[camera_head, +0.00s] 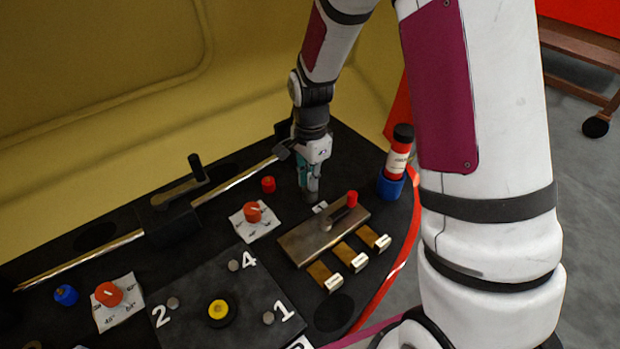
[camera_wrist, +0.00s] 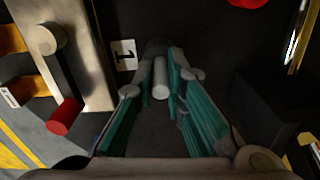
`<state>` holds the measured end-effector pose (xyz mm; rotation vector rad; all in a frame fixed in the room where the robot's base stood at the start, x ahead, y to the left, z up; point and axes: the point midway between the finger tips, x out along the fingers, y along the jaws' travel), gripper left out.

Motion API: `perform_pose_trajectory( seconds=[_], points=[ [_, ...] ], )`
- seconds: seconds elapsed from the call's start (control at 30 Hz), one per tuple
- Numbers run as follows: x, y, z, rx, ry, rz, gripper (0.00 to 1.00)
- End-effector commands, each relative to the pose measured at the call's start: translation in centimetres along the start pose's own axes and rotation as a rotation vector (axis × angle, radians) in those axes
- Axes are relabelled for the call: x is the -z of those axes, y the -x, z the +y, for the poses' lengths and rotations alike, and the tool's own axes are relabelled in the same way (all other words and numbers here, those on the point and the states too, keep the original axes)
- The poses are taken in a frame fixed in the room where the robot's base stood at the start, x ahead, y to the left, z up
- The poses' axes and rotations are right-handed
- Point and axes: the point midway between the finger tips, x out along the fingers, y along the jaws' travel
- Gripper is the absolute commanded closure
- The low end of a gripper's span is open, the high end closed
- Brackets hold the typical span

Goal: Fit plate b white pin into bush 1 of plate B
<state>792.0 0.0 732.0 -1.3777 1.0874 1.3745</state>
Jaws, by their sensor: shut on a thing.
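My gripper (camera_head: 309,192) points down over the black bench behind the metal block. In the wrist view its teal-padded fingers (camera_wrist: 160,90) are shut on a pale, upright-looking white pin (camera_wrist: 160,75). The pin cannot be made out in the head view. A dark square plate (camera_head: 240,290), which I take for plate B, lies at the front with white numbers 1, 2 and 4 showing. A small grey round bush (camera_head: 268,318) sits beside the number 1. The plate's front edge is cut off by the picture. My gripper is well behind and right of this plate.
A yellow-black round part (camera_head: 218,310) is on the plate. A clamp handle (camera_head: 185,185) rises at left.

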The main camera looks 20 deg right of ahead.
Motion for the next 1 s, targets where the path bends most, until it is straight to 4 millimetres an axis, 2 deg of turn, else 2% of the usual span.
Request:
perform_pose_trajectory(
  seconds=[0.33,0.37,0.4,0.43,0.77,0.87,1.0],
  points=[
    [0.0,-0.3,-0.1,0.002,0.000,0.001,1.00],
    [0.0,-0.2,0.0,0.002,0.000,0.001,0.81],
    [0.0,-0.2,0.0,0.002,0.000,0.001,0.72],
    [0.0,-0.2,0.0,0.002,0.000,0.001,0.68],
    [0.0,0.0,0.0,0.002,0.000,0.000,0.68],
    [0.0,0.7,-0.1,0.004,0.000,0.001,0.68],
    [-0.1,3.1,-0.1,0.007,0.000,0.002,0.68]
  ],
)
